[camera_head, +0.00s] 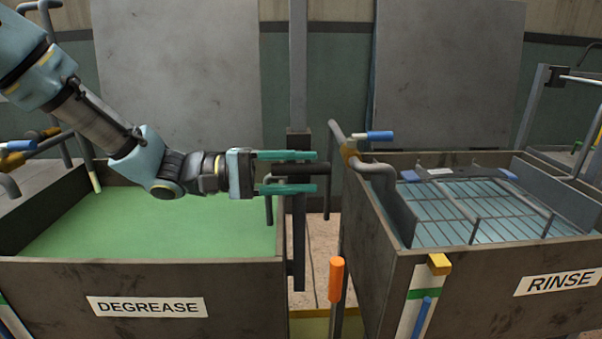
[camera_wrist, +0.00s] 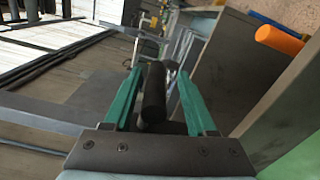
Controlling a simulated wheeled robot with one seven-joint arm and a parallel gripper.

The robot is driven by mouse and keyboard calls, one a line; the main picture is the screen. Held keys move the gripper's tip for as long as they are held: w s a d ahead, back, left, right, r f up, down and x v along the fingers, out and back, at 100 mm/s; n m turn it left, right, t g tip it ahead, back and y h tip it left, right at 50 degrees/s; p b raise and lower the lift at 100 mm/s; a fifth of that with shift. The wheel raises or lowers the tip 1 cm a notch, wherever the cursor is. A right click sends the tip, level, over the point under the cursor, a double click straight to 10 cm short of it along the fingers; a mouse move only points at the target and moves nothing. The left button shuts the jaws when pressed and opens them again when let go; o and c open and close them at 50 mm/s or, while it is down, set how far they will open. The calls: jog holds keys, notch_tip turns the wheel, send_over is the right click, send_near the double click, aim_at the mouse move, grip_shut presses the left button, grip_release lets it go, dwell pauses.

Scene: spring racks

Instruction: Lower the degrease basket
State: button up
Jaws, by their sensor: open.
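The tank labelled DEGREASE (camera_head: 245,285) stands at the left, filled with green liquid (camera_head: 150,228); no basket shows above its surface. My gripper (camera_head: 316,172) is at the upright post between the two tanks. Its teal fingers are open, one above and one below a black cylindrical handle (camera_head: 300,169). In the wrist view the handle (camera_wrist: 154,92) lies between the two fingers, with a gap visible on its right side. Whether either finger touches it, I cannot tell. What the handle joins to is partly hidden by my gripper.
The RINSE tank (camera_head: 480,290) stands at the right with a wire basket (camera_head: 470,210) in it. A blue-tipped lever (camera_head: 380,135) is at its left rim. An orange grip (camera_head: 336,280) stands upright between the tanks. A dark post (camera_head: 298,80) rises behind my gripper.

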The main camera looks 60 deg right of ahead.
jog(key=b+v, duration=0.1)
jog(key=v, duration=0.9)
jog(key=shift+w+b, duration=0.25)
jog(key=shift+b, duration=0.05)
jog(key=shift+a+f, duration=0.1)
jog(key=shift+a, duration=0.1)
